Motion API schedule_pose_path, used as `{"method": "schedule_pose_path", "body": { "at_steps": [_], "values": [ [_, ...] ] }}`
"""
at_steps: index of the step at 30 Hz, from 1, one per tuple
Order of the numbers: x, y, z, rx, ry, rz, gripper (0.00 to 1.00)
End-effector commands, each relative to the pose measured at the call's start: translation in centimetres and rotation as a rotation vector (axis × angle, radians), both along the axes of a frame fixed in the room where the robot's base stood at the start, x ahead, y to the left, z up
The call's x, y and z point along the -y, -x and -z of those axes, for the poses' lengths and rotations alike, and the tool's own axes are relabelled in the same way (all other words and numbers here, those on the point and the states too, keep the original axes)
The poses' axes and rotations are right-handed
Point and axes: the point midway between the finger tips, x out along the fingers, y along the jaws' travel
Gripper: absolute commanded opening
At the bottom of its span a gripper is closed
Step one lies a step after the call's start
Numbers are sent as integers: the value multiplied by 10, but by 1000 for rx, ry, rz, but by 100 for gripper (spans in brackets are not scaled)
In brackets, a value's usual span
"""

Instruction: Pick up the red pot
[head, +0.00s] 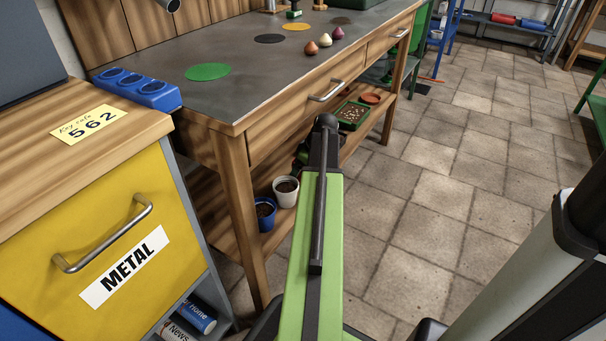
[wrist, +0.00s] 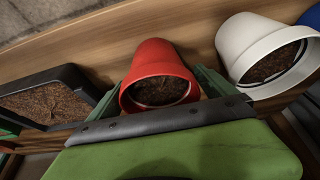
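The red pot (wrist: 161,62), filled with dark soil, shows in the middle of the wrist view, its open rim facing me. It lies against or stands on a wooden shelf (wrist: 110,40). My gripper (wrist: 163,92) is open, with one green finger on each side of the pot close to its rim. I cannot tell if either finger touches it. The dark edge and green body of my gripper fill the bottom of that view. In the head view my arm reaches toward the bench's lower shelf, and the red pot is hidden there.
A white pot (wrist: 250,45) stands close on the right, with a blue pot (head: 265,213) beside it. A soil tray (wrist: 45,100) is close on the left. The workbench top (head: 250,65) overhangs the shelf; its leg (head: 240,210) stands left. Tiled floor (head: 430,200) on the right is clear.

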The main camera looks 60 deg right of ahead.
Motion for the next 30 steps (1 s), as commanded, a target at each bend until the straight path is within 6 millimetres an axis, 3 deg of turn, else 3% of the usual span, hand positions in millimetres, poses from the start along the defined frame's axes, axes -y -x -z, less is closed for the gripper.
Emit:
{"method": "schedule_pose_path", "body": {
  "at_steps": [2,15,23,30],
  "values": [
    [0,0,0,0,0,0,83],
    [0,-1,0,0,0,-1,28],
    [-1,-1,-2,0,0,-2,28],
    [-1,6,-18,0,0,0,28]
  ]
}}
